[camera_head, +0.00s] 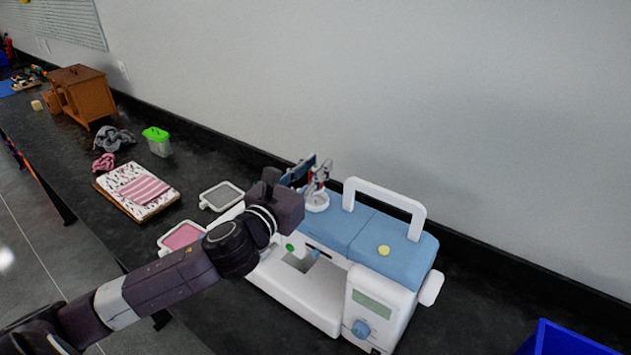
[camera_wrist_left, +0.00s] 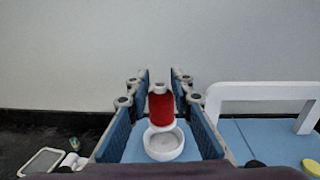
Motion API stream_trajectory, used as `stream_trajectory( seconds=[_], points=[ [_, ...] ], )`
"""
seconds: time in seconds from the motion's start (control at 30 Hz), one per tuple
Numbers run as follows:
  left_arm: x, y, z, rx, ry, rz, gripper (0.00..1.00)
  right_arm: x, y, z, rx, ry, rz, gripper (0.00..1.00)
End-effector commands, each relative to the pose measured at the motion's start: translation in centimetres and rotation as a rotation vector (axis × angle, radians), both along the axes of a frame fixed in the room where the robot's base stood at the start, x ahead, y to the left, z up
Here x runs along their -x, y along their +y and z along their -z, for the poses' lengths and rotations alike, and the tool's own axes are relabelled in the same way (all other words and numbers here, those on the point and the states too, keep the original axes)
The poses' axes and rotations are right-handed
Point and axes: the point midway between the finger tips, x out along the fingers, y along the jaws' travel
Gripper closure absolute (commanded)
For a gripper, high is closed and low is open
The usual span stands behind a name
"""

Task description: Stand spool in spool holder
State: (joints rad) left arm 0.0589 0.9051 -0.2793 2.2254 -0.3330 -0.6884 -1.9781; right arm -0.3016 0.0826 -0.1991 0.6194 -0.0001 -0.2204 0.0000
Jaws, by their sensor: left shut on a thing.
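The spool, with red thread and white ends, stands about upright between the blue-padded fingers of my left gripper (camera_head: 312,174). The spool (camera_wrist_left: 161,107) shows clearly in the left wrist view; in the head view the fingers partly cover it. My left gripper (camera_wrist_left: 161,98) is shut on it. The spool holder (camera_wrist_left: 165,143) is a round white cup on the blue top of the sewing machine (camera_head: 350,228). In the head view the holder (camera_head: 317,203) lies just below the fingers and spool. Whether the spool's lower end touches the holder I cannot tell. My right gripper is not in view.
A white carry handle (camera_head: 385,200) rises from the machine right of the holder. A blue bin (camera_head: 565,342) is at lower right. The wall is behind.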

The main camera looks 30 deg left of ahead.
Motion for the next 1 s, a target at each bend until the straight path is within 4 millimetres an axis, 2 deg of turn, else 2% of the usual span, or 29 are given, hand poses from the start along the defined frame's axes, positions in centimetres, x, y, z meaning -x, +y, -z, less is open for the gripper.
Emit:
stream_trajectory(
  seconds=[0.1, 0.2, 0.73, 0.77, 0.9, 1.0],
  points=[
    [0.0, 0.0, 2.2, 0.005, 0.006, -0.002, 0.98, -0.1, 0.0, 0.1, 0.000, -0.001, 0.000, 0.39],
    [0.0, 0.0, 3.3, 0.003, 0.004, -0.001, 0.98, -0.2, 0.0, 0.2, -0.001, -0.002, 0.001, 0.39],
    [0.0, 0.0, 4.2, 0.000, 0.002, 0.000, 0.98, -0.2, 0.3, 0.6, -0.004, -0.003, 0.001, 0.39],
    [0.0, 0.0, 4.1, 0.000, 0.002, 0.000, 0.76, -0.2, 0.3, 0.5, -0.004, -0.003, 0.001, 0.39],
    [0.0, 0.0, 4.1, 0.000, 0.003, 0.000, 0.62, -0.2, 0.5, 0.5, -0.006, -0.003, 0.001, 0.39],
    [0.0, 0.0, 4.1, 0.000, 0.003, 0.000, 0.62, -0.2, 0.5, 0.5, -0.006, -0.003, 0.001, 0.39]
  ],
)
